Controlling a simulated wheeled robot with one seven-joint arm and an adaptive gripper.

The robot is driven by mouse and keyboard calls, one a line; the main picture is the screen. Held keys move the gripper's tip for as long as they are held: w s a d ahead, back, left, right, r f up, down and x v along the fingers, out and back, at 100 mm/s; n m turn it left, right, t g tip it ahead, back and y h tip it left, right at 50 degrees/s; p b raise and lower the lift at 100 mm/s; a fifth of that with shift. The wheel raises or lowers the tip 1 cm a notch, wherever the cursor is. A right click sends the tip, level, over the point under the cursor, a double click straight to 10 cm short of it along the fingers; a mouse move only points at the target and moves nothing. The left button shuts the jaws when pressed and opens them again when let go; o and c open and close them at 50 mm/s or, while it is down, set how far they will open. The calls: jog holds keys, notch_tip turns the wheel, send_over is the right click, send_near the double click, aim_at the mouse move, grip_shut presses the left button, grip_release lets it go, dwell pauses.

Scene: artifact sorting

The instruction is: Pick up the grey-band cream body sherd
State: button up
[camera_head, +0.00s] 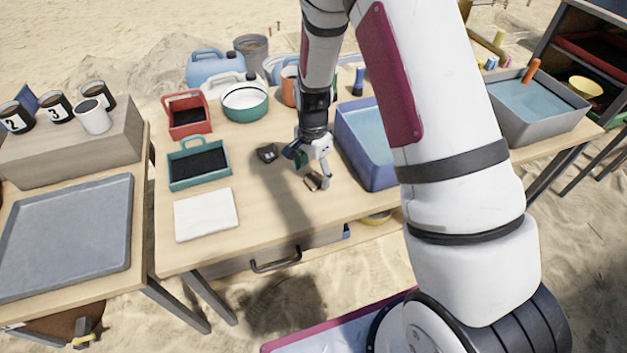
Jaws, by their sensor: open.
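My gripper (313,171) hangs pointing down over the middle table, its fingers apart and empty as far as I can see. A small brown and pale sherd (312,181) lies on the table just below the fingers, close to the right fingertip. A dark grey sherd (267,153) lies to the left of the gripper, apart from it. Both pieces are too small here to make out a grey band on cream, so I cannot tell which is the named sherd. The gripper partly covers the area around the brown piece.
A blue basin (352,125) stands close right of the gripper. Left are a green tray (198,178), a red tray (187,117) and a white pad (206,214). A teal-banded bowl (245,104) and jugs stand behind. The table front (262,222) is clear.

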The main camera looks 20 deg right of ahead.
jog(key=shift+f, duration=0.65)
jog(key=c, duration=1.2)
jog(key=shift+r, duration=0.1)
jog(key=shift+r, duration=0.6)
notch_tip(320, 180, up, 2)
jog(key=shift+r, duration=0.2)
jog(key=s+d, duration=0.3)
jog(key=s, duration=0.4)
jog(key=s+d+r+p, duration=0.1)
jog(key=s+d, duration=0.2)
jog(key=s, duration=0.4)
jog(key=shift+s, duration=0.4)
